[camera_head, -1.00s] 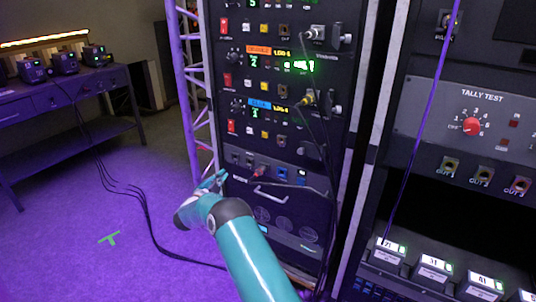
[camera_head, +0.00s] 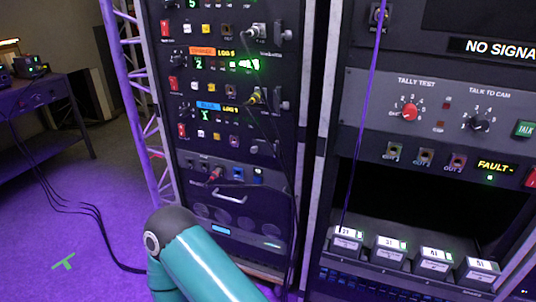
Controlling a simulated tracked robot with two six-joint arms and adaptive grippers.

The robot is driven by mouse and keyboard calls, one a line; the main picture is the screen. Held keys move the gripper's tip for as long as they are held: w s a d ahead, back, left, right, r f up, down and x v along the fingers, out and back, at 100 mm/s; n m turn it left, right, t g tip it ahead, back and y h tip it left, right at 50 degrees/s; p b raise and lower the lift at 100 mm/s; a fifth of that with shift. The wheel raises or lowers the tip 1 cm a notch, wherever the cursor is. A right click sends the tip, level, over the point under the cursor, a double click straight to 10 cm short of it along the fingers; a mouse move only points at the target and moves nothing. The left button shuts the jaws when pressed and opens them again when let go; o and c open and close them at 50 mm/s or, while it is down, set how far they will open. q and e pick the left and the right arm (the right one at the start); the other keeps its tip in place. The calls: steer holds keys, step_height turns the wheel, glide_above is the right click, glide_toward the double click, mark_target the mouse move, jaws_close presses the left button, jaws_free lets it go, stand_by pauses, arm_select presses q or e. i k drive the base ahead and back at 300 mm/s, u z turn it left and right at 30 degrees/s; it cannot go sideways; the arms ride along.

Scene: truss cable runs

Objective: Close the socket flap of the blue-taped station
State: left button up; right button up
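The blue-taped station (camera_head: 209,107) is the lowest of the stacked panels in the middle rack, with a blue display strip, a lit green digit and a red switch (camera_head: 181,130). Its socket area is at the right end of its row, where a dark cable hangs across it. The flap there is too dark and small to tell whether it is open or shut. One teal arm of mine (camera_head: 207,265) rises from the bottom, its dark joint in front of the rack's lower left. Neither gripper is in view.
Below are a patch panel with a red plug (camera_head: 215,175) and a handle (camera_head: 230,197). A second rack with a tally panel (camera_head: 410,112) stands at right. Purple truss (camera_head: 140,100) is left.

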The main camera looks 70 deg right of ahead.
mark_target(260, 146)
steer(key=z, duration=0.15)
steer(key=k, duration=1.15)
steer(key=z, duration=0.7)
steer(key=i, duration=1)
steer(key=u, duration=0.1)
